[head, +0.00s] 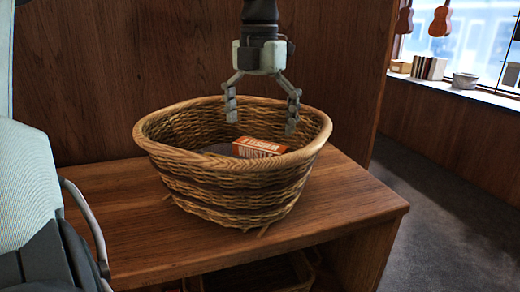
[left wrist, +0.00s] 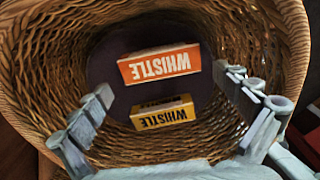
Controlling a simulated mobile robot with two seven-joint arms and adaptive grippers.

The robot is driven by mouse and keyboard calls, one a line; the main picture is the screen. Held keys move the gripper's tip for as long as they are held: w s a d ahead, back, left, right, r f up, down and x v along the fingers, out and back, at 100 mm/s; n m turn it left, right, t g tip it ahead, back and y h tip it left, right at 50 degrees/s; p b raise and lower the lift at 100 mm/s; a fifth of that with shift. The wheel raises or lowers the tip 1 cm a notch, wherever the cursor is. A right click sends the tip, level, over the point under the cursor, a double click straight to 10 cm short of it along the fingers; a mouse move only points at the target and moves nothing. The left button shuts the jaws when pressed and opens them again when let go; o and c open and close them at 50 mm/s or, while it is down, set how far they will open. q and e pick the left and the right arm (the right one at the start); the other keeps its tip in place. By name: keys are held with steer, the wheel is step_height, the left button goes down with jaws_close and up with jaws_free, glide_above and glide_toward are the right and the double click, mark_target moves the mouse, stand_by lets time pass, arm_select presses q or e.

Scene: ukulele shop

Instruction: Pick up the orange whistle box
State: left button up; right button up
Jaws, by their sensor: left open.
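The orange whistle box (head: 258,148) lies inside a wicker basket (head: 225,190) on the wooden shelf. In the left wrist view the orange whistle box (left wrist: 158,66) lies on the basket's dark bottom, its WHISTLE lettering upside down. My left gripper (head: 262,118) points down over the basket, open and empty, with its fingertips around rim height above the orange box. In the left wrist view its two fingers stand to either side of the boxes, apart from them. The basket's front wall hides the orange box's lower part in the head view. My right gripper is not in view.
A yellow whistle box (left wrist: 163,114) lies beside the orange one in the basket. The basket wall surrounds both boxes. A wooden panel (head: 110,60) stands behind the basket. The shelf top (head: 340,215) is bare to its right. Another basket (head: 265,275) sits underneath.

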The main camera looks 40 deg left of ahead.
mark_target(260, 144)
arm_select(q)
steer(key=shift+w+f, duration=0.1)
steer(key=shift+f, duration=1.85)
steer(key=c, duration=0.6)
steer(key=shift+r, duration=0.15)
